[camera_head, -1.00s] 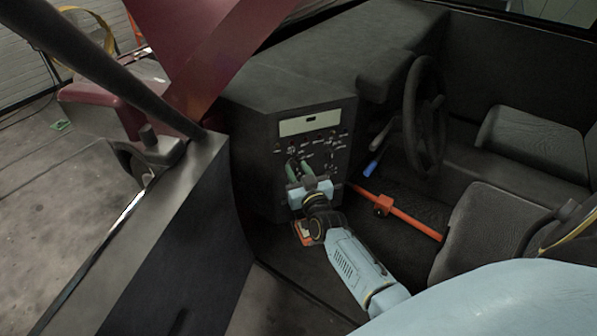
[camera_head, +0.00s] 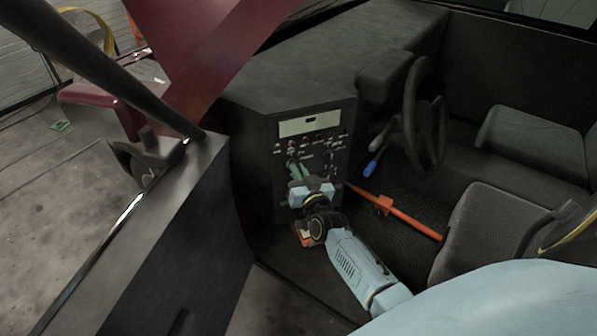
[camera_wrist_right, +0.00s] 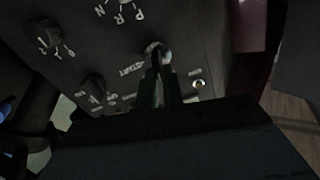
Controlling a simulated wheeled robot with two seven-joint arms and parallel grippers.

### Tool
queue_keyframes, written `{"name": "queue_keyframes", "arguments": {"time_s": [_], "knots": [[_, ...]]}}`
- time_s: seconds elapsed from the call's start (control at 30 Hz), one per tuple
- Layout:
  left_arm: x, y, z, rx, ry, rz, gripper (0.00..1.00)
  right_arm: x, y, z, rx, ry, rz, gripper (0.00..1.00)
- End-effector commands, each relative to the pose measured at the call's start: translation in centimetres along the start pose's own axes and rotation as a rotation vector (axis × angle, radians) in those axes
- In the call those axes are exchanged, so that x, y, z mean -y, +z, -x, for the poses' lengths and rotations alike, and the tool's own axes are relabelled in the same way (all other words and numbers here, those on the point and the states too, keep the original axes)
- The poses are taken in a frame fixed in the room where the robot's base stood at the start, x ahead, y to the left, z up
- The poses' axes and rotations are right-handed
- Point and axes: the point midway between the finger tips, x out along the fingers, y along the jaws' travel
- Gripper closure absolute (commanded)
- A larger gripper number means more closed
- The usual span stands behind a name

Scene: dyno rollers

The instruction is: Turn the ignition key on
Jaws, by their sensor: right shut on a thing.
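The dark control panel (camera_head: 310,128) stands in the middle of the head view, with several knobs and a pale screen. My right gripper (camera_head: 298,170) reaches to the lower left part of this panel. In the right wrist view, the fingers of my right gripper (camera_wrist_right: 159,78) are closed together at the ignition key switch (camera_wrist_right: 157,52), beside the word START. The fingers hide most of the key, so its exact angle is hard to tell. My left gripper is not in view.
A steering wheel (camera_head: 421,115) and a blue-tipped lever (camera_head: 371,169) are right of the panel. An orange bar (camera_head: 400,215) lies across the floor. The open door (camera_head: 165,235) is at left, and seats (camera_head: 480,235) are at right. Another knob (camera_wrist_right: 93,85) sits near the switch.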

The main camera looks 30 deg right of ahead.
Motion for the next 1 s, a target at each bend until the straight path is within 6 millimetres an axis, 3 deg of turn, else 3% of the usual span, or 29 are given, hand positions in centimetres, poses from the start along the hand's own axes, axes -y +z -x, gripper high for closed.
{"name": "queue_keyframes", "arguments": {"time_s": [0.5, 1.0], "knots": [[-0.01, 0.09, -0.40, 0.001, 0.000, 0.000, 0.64, -0.49, 0.18, 0.03, 0.000, 0.000, -0.414, 1.00], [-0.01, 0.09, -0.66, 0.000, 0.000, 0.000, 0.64, -0.67, 0.24, 0.03, 0.001, 0.001, -0.579, 1.00]]}}
